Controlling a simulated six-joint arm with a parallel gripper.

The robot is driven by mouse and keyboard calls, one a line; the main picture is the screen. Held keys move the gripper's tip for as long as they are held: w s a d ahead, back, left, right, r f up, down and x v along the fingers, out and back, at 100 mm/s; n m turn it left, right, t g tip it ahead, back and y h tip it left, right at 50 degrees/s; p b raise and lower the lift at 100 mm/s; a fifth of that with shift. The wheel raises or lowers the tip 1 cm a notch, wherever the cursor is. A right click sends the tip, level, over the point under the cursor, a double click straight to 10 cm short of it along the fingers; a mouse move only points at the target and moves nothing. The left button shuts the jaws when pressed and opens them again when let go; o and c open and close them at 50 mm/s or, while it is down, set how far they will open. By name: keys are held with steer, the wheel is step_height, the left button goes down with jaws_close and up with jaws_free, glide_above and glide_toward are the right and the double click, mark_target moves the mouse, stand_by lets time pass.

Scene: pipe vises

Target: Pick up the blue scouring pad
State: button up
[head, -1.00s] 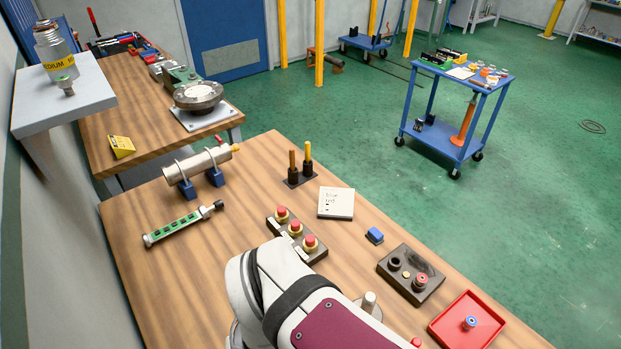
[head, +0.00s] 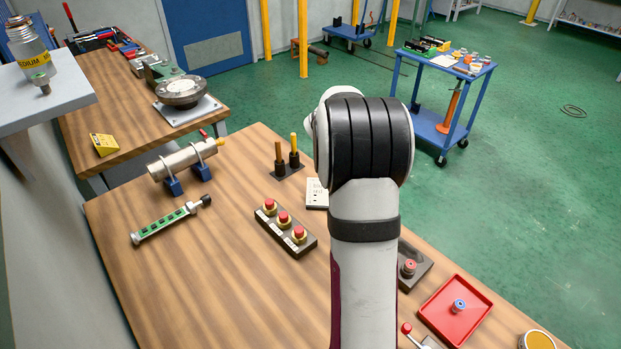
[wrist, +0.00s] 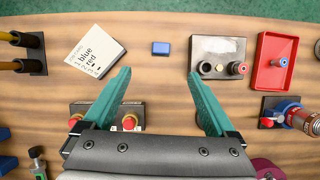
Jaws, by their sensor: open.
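The blue scouring pad (wrist: 161,48) is a small blue block lying flat on the wooden table, near the top middle of the wrist view. In the head view my arm hides it. My gripper (wrist: 160,78) shows in the wrist view with its two teal fingers spread wide and nothing between them. The pad lies just beyond the fingertips, roughly centred between them and apart from both.
A white card (wrist: 95,52) with writing lies left of the pad. A dark block with knobs (wrist: 219,57) and a red tray (wrist: 273,60) lie to its right. A red-button box (head: 285,229) stands nearer. Bare wood surrounds the pad.

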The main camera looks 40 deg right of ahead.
steer(key=x, duration=1.5)
steer(key=shift+d+f, duration=0.1)
steer(key=shift+f, duration=0.2)
steer(key=c, duration=1.4)
steer(key=shift+r, duration=0.6)
steer(key=shift+c, duration=0.2)
step_height(320, 180, up, 3)
steer(key=shift+r, duration=0.1)
steer(key=s+d+r, duration=0.1)
steer(key=s+r, duration=0.5)
steer(key=s, duration=0.5)
steer(key=shift+s+d+r, duration=0.2)
steer(key=shift+s+r, duration=0.15)
steer(key=shift+s, duration=0.05)
